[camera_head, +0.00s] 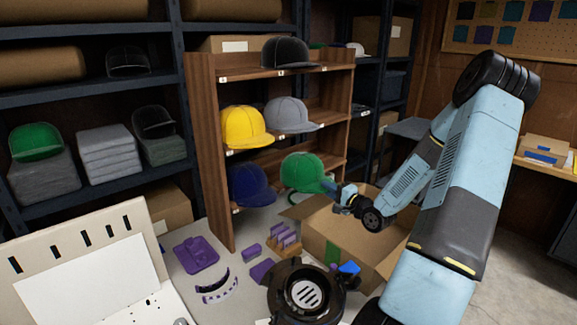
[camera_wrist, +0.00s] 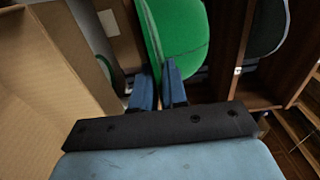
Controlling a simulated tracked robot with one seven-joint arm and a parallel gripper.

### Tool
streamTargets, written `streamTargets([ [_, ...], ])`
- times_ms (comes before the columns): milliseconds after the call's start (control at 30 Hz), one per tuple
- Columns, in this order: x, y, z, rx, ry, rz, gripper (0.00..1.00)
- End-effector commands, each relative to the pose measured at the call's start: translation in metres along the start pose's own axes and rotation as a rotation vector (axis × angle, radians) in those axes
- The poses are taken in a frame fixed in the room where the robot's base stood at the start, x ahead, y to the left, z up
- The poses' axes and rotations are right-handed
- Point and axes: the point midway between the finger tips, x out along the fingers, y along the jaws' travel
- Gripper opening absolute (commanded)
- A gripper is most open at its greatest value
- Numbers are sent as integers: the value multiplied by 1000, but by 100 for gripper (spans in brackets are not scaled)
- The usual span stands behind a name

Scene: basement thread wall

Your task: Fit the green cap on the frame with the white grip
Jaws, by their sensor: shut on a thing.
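My gripper (camera_head: 338,189) is shut on the edge of a green cap (camera_head: 303,172) and holds it above the open cardboard box, in front of the shelf rack. In the wrist view the cap's green edge (camera_wrist: 178,32) runs down between the two blue fingers (camera_wrist: 158,90). A second green cap (camera_head: 36,142) sits on a grey stack at the far left. I cannot tell which of these, if either, is the frame with the white grip.
The wooden rack (camera_head: 212,170) holds yellow (camera_head: 246,127), grey (camera_head: 289,115), navy (camera_head: 250,185) and black (camera_head: 288,52) caps. The open cardboard box (camera_head: 345,238) stands under my gripper. Small purple blocks (camera_head: 286,238) lie beside it. A pale slotted panel (camera_head: 85,265) stands at the front left.

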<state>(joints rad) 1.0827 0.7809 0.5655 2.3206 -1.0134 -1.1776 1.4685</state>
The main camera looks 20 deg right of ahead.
Motion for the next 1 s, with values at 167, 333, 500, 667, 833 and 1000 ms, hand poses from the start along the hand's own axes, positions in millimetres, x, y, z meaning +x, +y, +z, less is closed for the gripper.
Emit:
streamTargets([
  [167, -22, 0, 0, 0, 2, 0, 0],
  [333, -43, 0, -1, 1, 3, 1, 0],
  [500, -63, 0, -1, 0, 3, 0, 0],
  [667, -82, 0, -1, 0, 3, 0, 0],
  [833, -97, 0, 0, 0, 1, 0, 0],
  [1000, -100, 0, 0, 0, 0, -1, 0],
])
